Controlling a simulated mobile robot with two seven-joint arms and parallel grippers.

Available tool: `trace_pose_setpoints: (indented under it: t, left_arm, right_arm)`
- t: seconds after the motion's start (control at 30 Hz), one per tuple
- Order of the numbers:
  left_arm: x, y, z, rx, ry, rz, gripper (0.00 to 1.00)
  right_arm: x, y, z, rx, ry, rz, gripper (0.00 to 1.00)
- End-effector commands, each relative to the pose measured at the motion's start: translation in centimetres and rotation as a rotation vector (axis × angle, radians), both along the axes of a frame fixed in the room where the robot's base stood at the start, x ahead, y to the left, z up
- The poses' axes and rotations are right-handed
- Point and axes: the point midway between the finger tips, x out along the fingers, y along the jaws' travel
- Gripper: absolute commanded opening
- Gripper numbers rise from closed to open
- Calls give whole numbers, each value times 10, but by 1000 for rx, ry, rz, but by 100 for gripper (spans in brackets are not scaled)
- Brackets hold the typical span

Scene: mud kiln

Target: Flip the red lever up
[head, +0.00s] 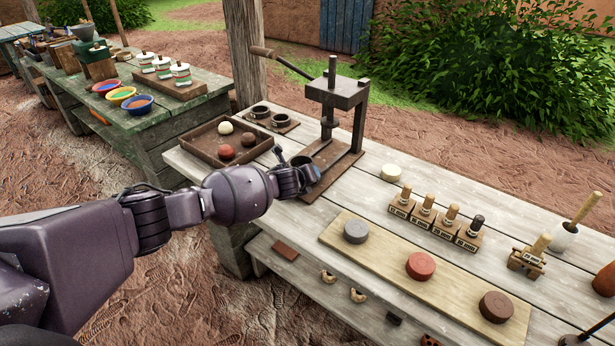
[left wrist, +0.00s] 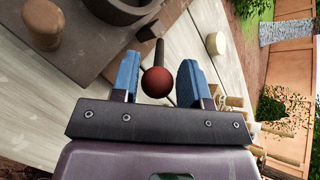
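The lever's red ball knob (left wrist: 158,82) shows in the left wrist view, on a short dark rod that runs to a dark base plate. My left gripper (left wrist: 157,78) is open, its two blue fingers on either side of the knob with gaps visible. In the head view my left gripper (head: 295,168) is at the near left corner of the dark metal press (head: 342,97); the red lever is hidden there behind it. My right gripper is in neither view.
A wooden tray (head: 208,134) with balls lies left of the press. Stamps in holders (head: 436,222) and a board (head: 375,257) with clay discs lie to the right. The press's wooden-ended handle (head: 262,52) sticks out upper left. A pale disc (head: 391,172) sits nearby.

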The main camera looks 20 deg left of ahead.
Motion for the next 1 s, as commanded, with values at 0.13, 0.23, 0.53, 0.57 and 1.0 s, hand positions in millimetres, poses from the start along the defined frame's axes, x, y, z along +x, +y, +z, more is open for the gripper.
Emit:
trace_pose_setpoints:
  t: [0.13, 0.23, 0.53, 0.57, 1.0]
  left_arm:
    - [-1, 0, -1, 0, 1, 0, 41]
    - [-2, 1, 0, 0, 1, 0, 41]
    - [-24, 4, 14, 0, 1, 0, 41]
    - [-27, 5, 16, 0, 1, -1, 41]
    - [-73, 11, 42, 1, 1, -1, 41]
  right_arm:
    - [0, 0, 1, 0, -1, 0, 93]
    - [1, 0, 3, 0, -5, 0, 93]
    - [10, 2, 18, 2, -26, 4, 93]
    - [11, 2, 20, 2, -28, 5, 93]
    - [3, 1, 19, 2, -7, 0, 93]
